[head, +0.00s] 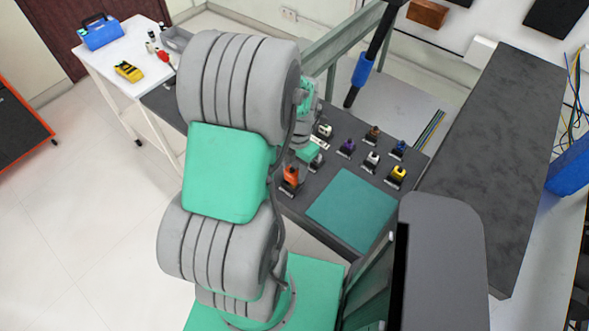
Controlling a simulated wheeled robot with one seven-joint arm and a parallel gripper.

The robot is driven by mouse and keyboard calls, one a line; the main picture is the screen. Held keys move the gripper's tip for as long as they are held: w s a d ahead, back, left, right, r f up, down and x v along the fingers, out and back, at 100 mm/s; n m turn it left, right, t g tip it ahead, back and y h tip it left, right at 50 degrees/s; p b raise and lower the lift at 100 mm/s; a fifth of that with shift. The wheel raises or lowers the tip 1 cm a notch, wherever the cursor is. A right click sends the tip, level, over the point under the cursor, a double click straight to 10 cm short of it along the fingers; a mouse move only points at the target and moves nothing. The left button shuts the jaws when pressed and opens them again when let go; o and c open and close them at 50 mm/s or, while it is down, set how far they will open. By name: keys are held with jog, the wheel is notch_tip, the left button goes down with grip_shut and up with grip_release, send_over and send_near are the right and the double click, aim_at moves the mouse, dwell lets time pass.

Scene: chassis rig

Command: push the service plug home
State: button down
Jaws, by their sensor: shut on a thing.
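Several small coloured plugs on dark sockets stand on the dark bench (317,187): orange (291,174), white (324,130), purple (348,146), brown (374,132), blue (399,147), grey-white (372,158) and yellow (397,174). Which one is the service plug I cannot tell. My gripper (312,157) is low over the left side of this group, between the orange and white plugs. It is shut on a plug, but my arm and hand hide most of it. How deep that plug sits cannot be seen.
A teal mat (352,210) lies in front of the plugs. A dark post with a blue sleeve (362,70) rises behind them. A long dark counter (497,150) stands at right. A white table (118,58) at left holds a blue case (101,31) and a yellow meter (129,72).

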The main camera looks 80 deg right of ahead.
aim_at(295, 169)
jog(key=shift+f+b, duration=0.6)
jog(key=shift+f, duration=0.3)
jog(key=c, duration=0.8)
grip_release()
jog(key=r, duration=0.5)
jog(key=r+b, duration=0.1)
jog(key=r, duration=0.1)
jog(key=shift+s+d+r, duration=0.15)
jog(key=shift+d+r, duration=0.15)
jog(key=shift+r, duration=0.1)
